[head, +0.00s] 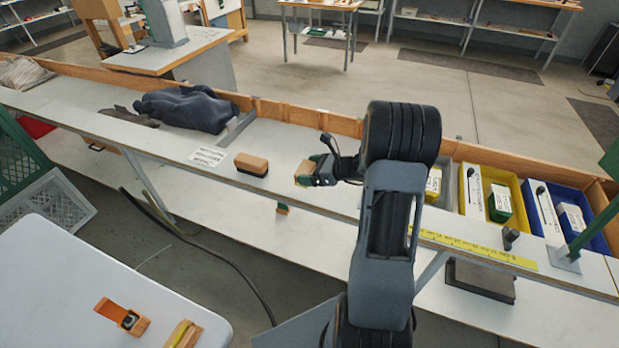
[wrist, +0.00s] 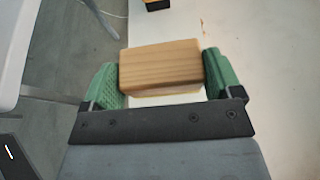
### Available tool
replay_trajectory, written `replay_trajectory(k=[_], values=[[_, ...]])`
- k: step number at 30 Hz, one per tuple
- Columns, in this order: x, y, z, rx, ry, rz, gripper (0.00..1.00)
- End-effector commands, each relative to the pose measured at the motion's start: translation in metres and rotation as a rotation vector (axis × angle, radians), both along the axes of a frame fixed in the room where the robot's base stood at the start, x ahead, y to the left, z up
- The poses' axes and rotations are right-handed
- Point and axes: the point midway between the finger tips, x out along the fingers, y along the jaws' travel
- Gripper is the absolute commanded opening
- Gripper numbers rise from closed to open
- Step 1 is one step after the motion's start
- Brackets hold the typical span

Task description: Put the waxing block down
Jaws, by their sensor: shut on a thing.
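My gripper (head: 318,172) is shut on a plain wooden block, the waxing block (head: 304,174), over the front part of the long white bench (head: 330,203). In the wrist view the block (wrist: 160,64) lies crosswise between the two green fingers of my gripper (wrist: 162,82), one at each end. Whether the block touches the bench top or hangs just above it, I cannot tell. A second wooden block with a dark underside (head: 251,164) sits on the bench to the left, apart from the held one.
A white label card (head: 207,157) and a dark cloth (head: 186,109) lie farther left on the bench. Yellow (head: 489,197) and blue (head: 565,213) bins stand right of my arm. A yellow ruler strip (head: 475,248) runs along the front edge. Bare bench lies between the two blocks.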

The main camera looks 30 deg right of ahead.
Motion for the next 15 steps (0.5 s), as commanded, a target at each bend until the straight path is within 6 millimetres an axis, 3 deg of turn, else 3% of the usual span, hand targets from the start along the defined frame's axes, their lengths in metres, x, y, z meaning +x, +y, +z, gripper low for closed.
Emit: replay_trajectory(k=[6,15], values=[[0.0,0.002,-0.027,0.002,0.002,0.0,0.6],[0.001,0.001,-0.032,0.0,0.0,0.0,0.6]])
